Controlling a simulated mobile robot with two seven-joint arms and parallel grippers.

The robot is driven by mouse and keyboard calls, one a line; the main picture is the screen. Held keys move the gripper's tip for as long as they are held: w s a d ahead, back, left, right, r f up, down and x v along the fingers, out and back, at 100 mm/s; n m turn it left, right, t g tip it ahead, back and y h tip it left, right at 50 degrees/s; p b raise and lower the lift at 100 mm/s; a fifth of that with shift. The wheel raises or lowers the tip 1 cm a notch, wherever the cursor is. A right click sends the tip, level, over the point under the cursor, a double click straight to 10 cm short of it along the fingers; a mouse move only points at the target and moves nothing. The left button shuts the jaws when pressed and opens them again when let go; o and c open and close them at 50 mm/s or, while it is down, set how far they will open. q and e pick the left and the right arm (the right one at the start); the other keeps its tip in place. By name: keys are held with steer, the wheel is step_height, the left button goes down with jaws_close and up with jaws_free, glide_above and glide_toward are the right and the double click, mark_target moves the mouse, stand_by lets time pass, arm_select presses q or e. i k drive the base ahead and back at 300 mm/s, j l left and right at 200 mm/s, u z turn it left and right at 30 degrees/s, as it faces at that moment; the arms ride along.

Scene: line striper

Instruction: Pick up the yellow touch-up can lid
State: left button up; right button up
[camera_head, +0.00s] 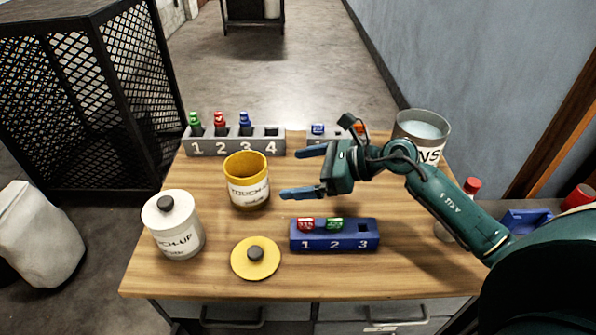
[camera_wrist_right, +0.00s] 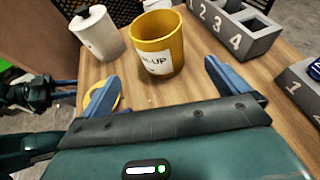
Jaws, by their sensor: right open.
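The yellow touch-up can lid (camera_head: 240,264), a flat disc with a dark knob, lies on the table near its front edge. Part of it shows in the right wrist view (camera_wrist_right: 91,98), behind one finger. My right gripper (camera_head: 292,173) is open and empty above the table, behind and to the right of the lid. Its blue fingers point left toward the open yellow touch-up can (camera_head: 247,190), which stands upright; it also shows between the fingers in the right wrist view (camera_wrist_right: 157,30). My left gripper (camera_wrist_right: 58,88) appears at the left of the right wrist view, too small to judge.
A white lidded can (camera_head: 180,238) stands left of the lid. A blue numbered block (camera_head: 335,241) sits right of it, below my right gripper. A grey numbered rack (camera_head: 233,147) and a white-and-grey can (camera_head: 440,131) stand farther back.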

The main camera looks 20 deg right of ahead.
mark_target(255, 259)
steer(key=k, duration=1)
